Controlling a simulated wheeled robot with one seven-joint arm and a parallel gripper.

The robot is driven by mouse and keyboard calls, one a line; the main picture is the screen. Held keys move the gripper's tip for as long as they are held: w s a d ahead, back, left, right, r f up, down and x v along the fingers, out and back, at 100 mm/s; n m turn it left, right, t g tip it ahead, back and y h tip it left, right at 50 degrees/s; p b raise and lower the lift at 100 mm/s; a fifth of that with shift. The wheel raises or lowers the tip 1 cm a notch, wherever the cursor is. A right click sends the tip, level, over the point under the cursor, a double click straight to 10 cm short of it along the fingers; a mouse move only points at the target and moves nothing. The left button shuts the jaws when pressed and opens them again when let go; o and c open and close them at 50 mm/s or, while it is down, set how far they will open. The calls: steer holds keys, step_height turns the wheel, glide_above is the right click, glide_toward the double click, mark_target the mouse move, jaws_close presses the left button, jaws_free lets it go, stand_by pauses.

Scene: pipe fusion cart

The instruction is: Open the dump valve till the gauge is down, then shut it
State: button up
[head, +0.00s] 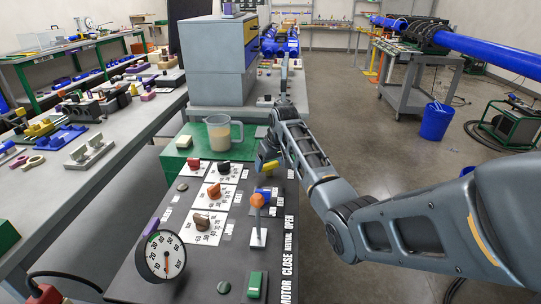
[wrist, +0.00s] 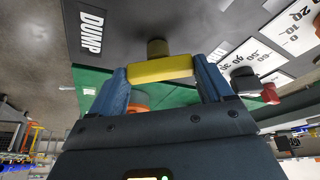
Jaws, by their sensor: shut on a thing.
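The dump valve's yellow handle (wrist: 160,70) lies crosswise between the two fingers of my gripper (wrist: 161,76) in the wrist view, with its dark brass-coloured stem (wrist: 158,47) behind it. The word DUMP (wrist: 91,32) is printed on the panel beside it. In the head view the yellow handle (head: 270,167) shows at the right side of the panel, partly hidden by my arm. My gripper is shut on this handle. The round white gauge (head: 165,255) stands at the panel's near left; its dark needle shows, but the exact reading is too small to tell.
The panel also bears an orange-knobbed lever (head: 257,200), a red knob (head: 194,162), a black knob (head: 223,167) and a green switch (head: 255,284). A jug (head: 219,133) stands on a green surface behind. A grey cabinet (head: 218,62) rises beyond.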

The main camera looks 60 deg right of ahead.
steer(key=m+p, duration=0.1)
steer(key=m, duration=0.2)
steer(key=m+g+h+p, duration=0.1)
steer(key=m, duration=0.1)
steer(key=shift+w+a+m+g, duration=0.2)
steer(key=shift+m+g, duration=0.1)
steer(key=shift+m, duration=0.1)
steer(key=shift+d+h, duration=0.1)
steer(key=shift+h, duration=0.2)
steer(key=o, duration=1)
steer(key=shift+c, duration=0.2)
steer(key=shift+r, duration=0.1)
steer(key=v, duration=0.7)
steer(key=shift+r, duration=0.25)
steer(key=shift+s, duration=0.1)
